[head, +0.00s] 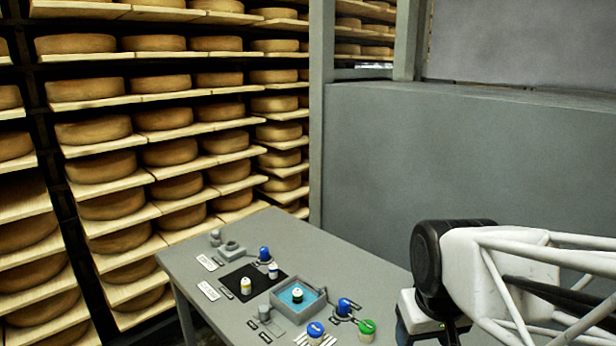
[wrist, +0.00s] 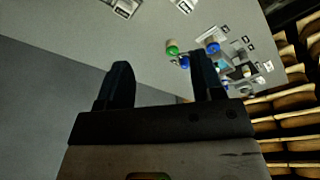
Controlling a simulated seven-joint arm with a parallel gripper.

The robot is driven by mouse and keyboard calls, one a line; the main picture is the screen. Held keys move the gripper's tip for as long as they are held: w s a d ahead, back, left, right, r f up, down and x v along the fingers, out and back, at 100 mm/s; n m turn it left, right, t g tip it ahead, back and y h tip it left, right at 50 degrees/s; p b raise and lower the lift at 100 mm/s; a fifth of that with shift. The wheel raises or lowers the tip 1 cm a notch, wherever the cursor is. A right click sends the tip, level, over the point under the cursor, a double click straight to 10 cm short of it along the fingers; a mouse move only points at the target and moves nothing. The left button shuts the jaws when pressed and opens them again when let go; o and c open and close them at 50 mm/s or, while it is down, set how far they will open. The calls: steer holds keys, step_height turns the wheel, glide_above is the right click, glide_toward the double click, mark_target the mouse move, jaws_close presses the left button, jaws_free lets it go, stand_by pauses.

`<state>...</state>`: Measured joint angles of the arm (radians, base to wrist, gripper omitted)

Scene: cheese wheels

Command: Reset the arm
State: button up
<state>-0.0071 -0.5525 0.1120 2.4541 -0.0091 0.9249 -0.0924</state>
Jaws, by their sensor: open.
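My gripper shows in the wrist view (wrist: 163,82), with its two dark fingers spread apart and nothing between them. It is open and empty, away from the small items on the table. In the head view my arm comes in from the right edge, beside the table's right side. The fingertips are hidden or out of frame there.
The grey table (head: 208,301) holds a black mat (head: 240,289), a grey tray with a blue inside (head: 318,305), and several small jars with blue, green, white or yellow parts. A green-topped jar (head: 367,328) stands nearest my arm. Cheese shelves (head: 120,185) stand left; a grey block (head: 365,150) stands behind.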

steer(key=shift+m, duration=0.7)
steer(key=s, duration=0.4)
steer(key=shift+s+d+f, duration=0.1)
steer(key=shift+s+d, duration=0.15)
steer(key=shift+s, duration=0.15)
